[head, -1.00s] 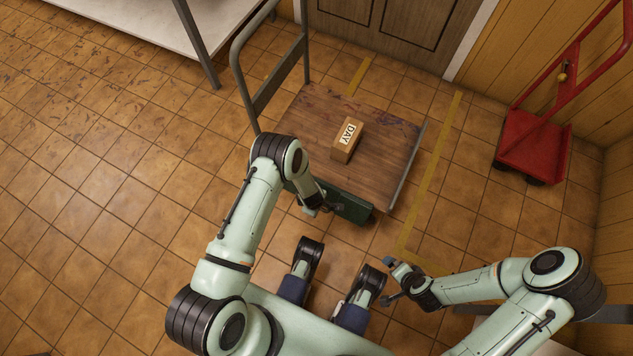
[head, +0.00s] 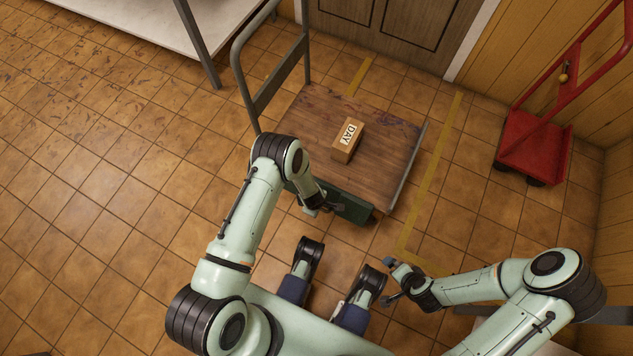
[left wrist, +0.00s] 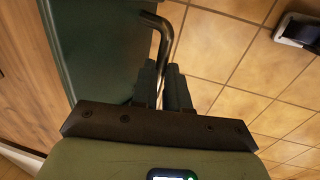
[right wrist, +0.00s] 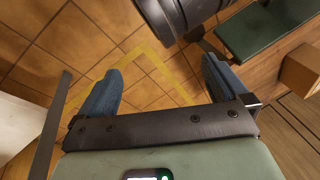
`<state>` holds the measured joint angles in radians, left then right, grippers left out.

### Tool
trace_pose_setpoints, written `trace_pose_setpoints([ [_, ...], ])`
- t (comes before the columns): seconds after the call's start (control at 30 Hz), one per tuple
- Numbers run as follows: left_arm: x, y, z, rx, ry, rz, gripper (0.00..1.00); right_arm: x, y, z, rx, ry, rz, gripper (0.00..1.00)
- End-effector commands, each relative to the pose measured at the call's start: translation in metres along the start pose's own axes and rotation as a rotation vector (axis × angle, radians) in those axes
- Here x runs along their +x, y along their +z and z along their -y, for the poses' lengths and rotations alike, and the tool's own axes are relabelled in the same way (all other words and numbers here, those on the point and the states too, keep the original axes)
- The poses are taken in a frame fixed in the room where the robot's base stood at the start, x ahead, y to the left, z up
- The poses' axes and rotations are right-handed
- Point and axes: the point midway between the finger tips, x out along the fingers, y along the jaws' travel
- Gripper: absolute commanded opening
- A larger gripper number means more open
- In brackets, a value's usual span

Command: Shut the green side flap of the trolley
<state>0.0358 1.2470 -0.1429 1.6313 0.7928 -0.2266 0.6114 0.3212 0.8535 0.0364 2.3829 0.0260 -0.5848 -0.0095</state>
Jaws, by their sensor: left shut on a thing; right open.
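The trolley has a brown wooden deck (head: 392,150) and a grey push handle on its left. Its green side flap (head: 352,208) shows along the deck's near edge, partly hidden behind my left arm. My left gripper (head: 325,207) is at this flap. In the left wrist view, its fingers (left wrist: 162,85) are shut on the flap's dark bar handle (left wrist: 165,35), beside the green face (left wrist: 105,40). My right gripper (head: 392,285) is open and empty, apart from the trolley. In the right wrist view, the flap (right wrist: 268,35) lies beyond its spread fingers (right wrist: 160,85).
A cardboard box (head: 347,141) marked DAY sits on the deck. A red hand truck (head: 533,145) stands at the right wall. A white table (head: 150,25) is at the upper left. Yellow tape (head: 432,180) marks the floor. The tiled floor at left is clear.

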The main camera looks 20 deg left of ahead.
Motion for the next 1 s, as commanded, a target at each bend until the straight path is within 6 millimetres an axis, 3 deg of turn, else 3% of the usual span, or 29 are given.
trace_pose_setpoints([
  [0.03,-0.006,0.003,-0.018,0.005,0.038,0.0,0.0,-0.001,0.0,0.0,0.0,0.0,0.0,1.0],
  [0.2,-0.006,0.003,-0.018,0.005,0.038,0.0,0.0,-0.001,0.0,0.0,0.0,0.0,0.0,1.0],
  [0.23,-0.006,0.003,-0.018,0.005,0.038,0.0,0.24,-0.001,0.0,0.0,0.0,0.0,0.0,1.0],
  [0.3,-0.005,0.003,-0.018,0.005,0.036,0.001,0.4,-0.001,0.0,0.0,0.0,0.0,0.0,1.0],
  [0.67,-0.01,0.001,-0.012,0.001,0.024,-0.001,0.4,-0.003,0.002,0.001,-0.001,-0.001,0.007,1.0],
  [0.77,-0.025,0.001,-0.013,0.0,0.025,0.0,0.4,-0.01,0.009,0.003,-0.002,-0.002,0.028,1.0],
  [1.0,-0.08,0.001,-0.013,0.002,0.029,0.0,0.4,-0.034,0.037,0.011,-0.009,-0.008,0.115,1.0],
])
